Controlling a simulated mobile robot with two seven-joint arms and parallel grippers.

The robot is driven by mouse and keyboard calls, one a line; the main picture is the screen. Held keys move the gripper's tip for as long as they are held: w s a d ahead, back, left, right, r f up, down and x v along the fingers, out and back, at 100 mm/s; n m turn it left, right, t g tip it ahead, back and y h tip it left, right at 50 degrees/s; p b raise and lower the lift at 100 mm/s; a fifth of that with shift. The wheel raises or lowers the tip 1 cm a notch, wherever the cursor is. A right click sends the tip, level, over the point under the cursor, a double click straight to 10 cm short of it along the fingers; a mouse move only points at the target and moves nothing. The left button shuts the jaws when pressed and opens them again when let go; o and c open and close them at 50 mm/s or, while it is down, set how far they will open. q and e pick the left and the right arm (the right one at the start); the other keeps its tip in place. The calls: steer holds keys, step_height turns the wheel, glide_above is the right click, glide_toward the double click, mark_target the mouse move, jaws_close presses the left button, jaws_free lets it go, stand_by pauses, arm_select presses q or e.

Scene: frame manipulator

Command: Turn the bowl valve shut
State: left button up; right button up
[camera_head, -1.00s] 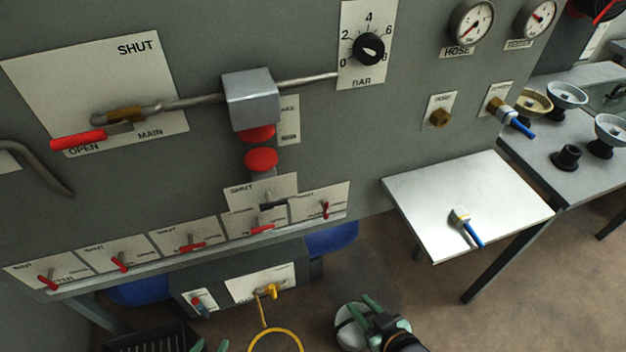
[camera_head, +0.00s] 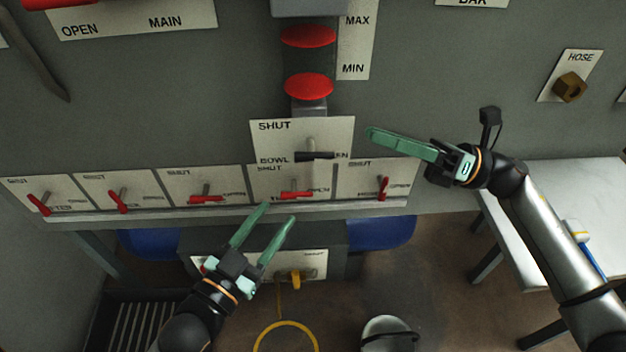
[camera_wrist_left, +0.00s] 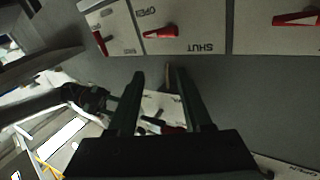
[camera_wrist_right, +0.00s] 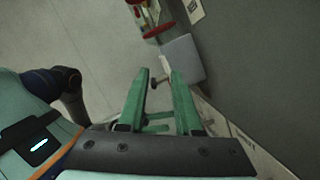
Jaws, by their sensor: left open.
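The bowl valve is a black lever (camera_head: 316,156) on a white plate (camera_head: 278,138) marked SHUT, BOWL and OPEN in the head view. The lever lies level and points right, towards the OPEN side. My right gripper (camera_head: 371,133) is just right of this plate, its fingers pointing left; the wrist view (camera_wrist_right: 160,74) shows them apart with nothing held. A small brownish stub shows beyond those fingertips. My left gripper (camera_head: 278,214) is open and empty, lower left of the bowl plate, in front of the lower panel edge. Its spread fingers also show in the left wrist view (camera_wrist_left: 155,70).
A row of plates with red levers (camera_head: 207,199) runs just below the bowl plate. Two red discs (camera_head: 309,86) sit above it. A ledge (camera_head: 230,210) runs under the row. A white table (camera_head: 580,180) stands at right, behind my right arm.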

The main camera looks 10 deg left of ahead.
mark_target(313, 152)
arm_select(q)
steer(key=shift+d+t+b, duration=0.2)
steer(key=shift+t+b, duration=0.2)
steer(key=shift+b, duration=0.4)
arm_select(e)
steer(key=s+a+n+g+h, duration=0.1)
steer(key=a+n, duration=0.1)
steer(key=a, duration=0.1)
steer(key=s+a+f+n+g+h, duration=0.1)
steer(key=s+a+n, duration=0.1)
steer(key=a, duration=0.1)
steer(key=s+a+n+g+h, duration=0.1)
steer(key=a+n, duration=0.1)
steer(key=a, duration=0.2)
steer(key=shift+s+a+f+h, duration=0.1)
steer(key=shift+s+f+h, duration=0.05)
steer(key=shift+f+h, duration=0.2)
arm_select(q)
steer(key=shift+f, duration=0.1)
arm_select(e)
steer(key=shift+c, duration=0.2)
jaws_close()
